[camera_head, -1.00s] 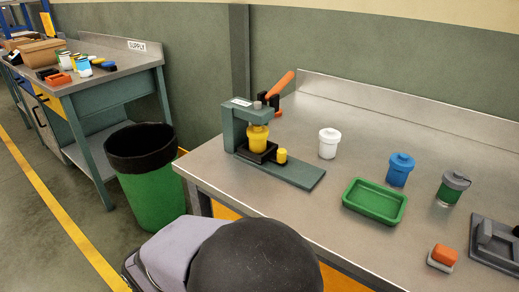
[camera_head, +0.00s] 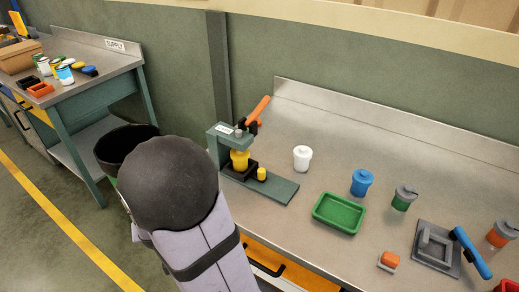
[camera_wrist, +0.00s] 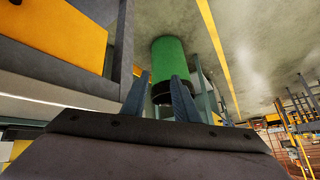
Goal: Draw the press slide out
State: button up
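The press (camera_head: 214,148) is a green frame with an orange lever (camera_head: 259,108), standing at the left end of the metal bench. A yellow jar (camera_head: 240,160) sits under its head, on the black slide (camera_head: 242,174). A small yellow knob (camera_head: 262,174) stands at the slide's front right, above the green base plate (camera_head: 283,190). The slide appears to be in under the head. My gripper (camera_wrist: 157,82) shows only in the wrist view, with two blue-grey fingers apart and nothing between them. It points toward the green bin and floor, away from the press.
A white jar (camera_head: 302,158), a blue jar (camera_head: 361,182), a green tray (camera_head: 339,213) and a grey-lidded jar (camera_head: 404,197) stand to the right. A blue-handled fixture (camera_head: 436,247) lies farther right. The bin (camera_wrist: 168,60) and supply bench (camera_head: 97,80) are left.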

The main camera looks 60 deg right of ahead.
aim_at(260, 171)
jog(key=s+d+r+m+g+h+p, duration=0.1)
jog(key=s+d+r+m+h, duration=0.1)
jog(key=d, duration=0.4)
jog(key=s+d+r+m+g+h+p, duration=0.1)
jog(key=s+d+r+m+h, duration=0.1)
jog(key=d, duration=0.3)
jog(key=s+d+r+m+g+h+p, duration=0.1)
jog(key=s+d+r+m+h, duration=0.1)
jog(key=s+d+r+h, duration=0.2)
jog(key=shift+s+d+r+m+p, duration=0.15)
jog(key=shift+d+m+p, duration=0.25)
jog(key=shift+d, duration=0.95)
jog(key=s+d+g, duration=0.1)
jog(key=s, duration=0.1)
jog(key=s+d+r+m+g+h, duration=0.1)
jog(key=s, duration=0.1)
jog(key=s+d+m+g+h, duration=0.1)
jog(key=s+d, duration=0.1)
jog(key=s, duration=0.1)
jog(key=shift+r+g, duration=0.3)
jog(key=shift+g, duration=0.1)
jog(key=shift+p+x, duration=0.5)
jog(key=shift+x, duration=3.15)
jog(key=shift+w, duration=0.1)
